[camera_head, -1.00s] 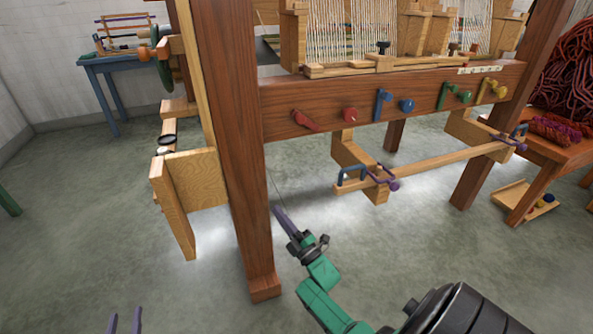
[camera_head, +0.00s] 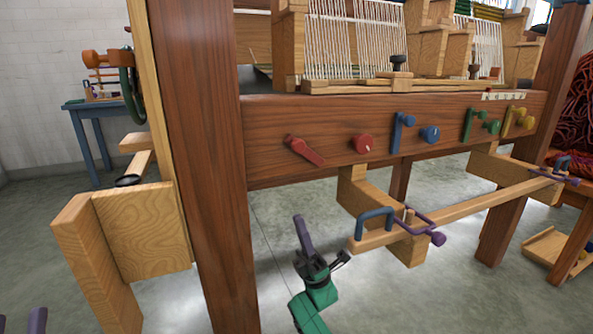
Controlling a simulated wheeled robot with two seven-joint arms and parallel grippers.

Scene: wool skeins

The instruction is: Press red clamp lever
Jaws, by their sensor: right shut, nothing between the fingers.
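The red clamp lever (camera_head: 305,151) is on the front face of the loom's wooden beam (camera_head: 270,125), near its left end. It slants down to the right. My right gripper (camera_head: 301,222) is below the lever and the beam, apart from both, with its purple fingers pointing up. The fingers are together and hold nothing. My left gripper (camera_head: 20,322) shows only as two purple fingertips at the bottom left corner, spaced apart.
A red knob (camera_head: 362,144) sits right of the lever, then blue (camera_head: 396,132), green and yellow levers with knobs. A thick post (camera_head: 205,170) stands left. A wooden bar (camera_head: 470,208) with blue and purple clamps juts out below the beam.

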